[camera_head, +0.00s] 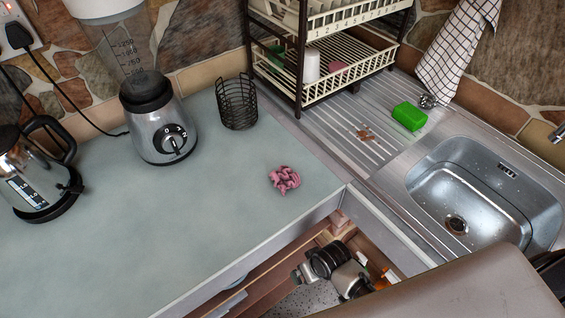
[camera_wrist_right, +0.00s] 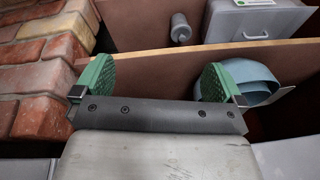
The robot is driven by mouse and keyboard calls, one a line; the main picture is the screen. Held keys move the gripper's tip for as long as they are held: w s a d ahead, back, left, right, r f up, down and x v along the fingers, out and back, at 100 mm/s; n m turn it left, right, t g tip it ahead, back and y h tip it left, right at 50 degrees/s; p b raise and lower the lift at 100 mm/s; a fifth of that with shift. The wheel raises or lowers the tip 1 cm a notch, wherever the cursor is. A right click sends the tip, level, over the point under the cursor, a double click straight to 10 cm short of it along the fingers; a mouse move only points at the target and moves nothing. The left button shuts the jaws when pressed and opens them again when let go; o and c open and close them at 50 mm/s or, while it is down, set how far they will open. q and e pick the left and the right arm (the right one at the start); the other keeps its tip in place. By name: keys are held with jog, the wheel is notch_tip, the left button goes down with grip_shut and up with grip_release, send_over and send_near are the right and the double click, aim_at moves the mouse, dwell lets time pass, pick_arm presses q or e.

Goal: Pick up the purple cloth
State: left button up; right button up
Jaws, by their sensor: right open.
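The purple cloth (camera_head: 284,180) is a small crumpled pinkish-purple heap. It lies on the pale grey-green worktop (camera_head: 210,215), near the front right corner, in the head view. My right gripper (camera_wrist_right: 158,80) shows in the right wrist view, with its two green pads wide apart and nothing between them. The cloth is not seen in the right wrist view, so the gripper is away from it. My left gripper is in neither view.
A wire basket (camera_head: 237,102), a blender (camera_head: 158,125) and a kettle (camera_head: 38,175) stand behind and left of the cloth. A dish rack (camera_head: 345,75), green sponge (camera_head: 409,116) and sink (camera_head: 480,190) are to the right. In the right wrist view, bricks (camera_wrist_right: 40,95) are left and wooden panels (camera_wrist_right: 290,55) ahead.

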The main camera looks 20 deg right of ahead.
jog(key=w+a+r+n+y+p, duration=0.1)
jog(key=w+a+r+p, duration=0.15)
jog(key=r, duration=1.05)
jog(key=w+a+r+n+y+p, duration=0.1)
jog(key=a+r+p, duration=0.15)
jog(key=r, duration=1.05)
jog(key=shift+n+g+h, duration=0.3)
jog(key=shift+g+h, duration=0.2)
jog(key=shift+g, duration=0.3)
jog(key=w, duration=0.2)
jog(key=w+r, duration=0.1)
jog(key=w, duration=0.3)
jog(key=shift+w+a+r+b, duration=0.25)
jog(key=shift+a+r+b, duration=0.05)
jog(key=shift+a+b, duration=0.1)
jog(key=m+g+h, duration=0.1)
jog(key=m, duration=0.1)
send_near(286, 176)
jog(key=shift+h, duration=0.3)
notch_tip(286, 176, down, 5)
jog(key=shift+a+r+p, duration=0.15)
jog(key=shift+r+p, duration=0.05)
jog(key=shift+p, duration=0.25)
jog(key=f+p, duration=0.1)
jog(key=f, duration=0.1)
jog(key=a+f, duration=0.1)
jog(key=f, duration=0.1)
jog(key=shift+s+f+p, duration=0.1)
jog(key=shift+f+p, duration=0.25)
jog(key=shift+f, duration=0.4)
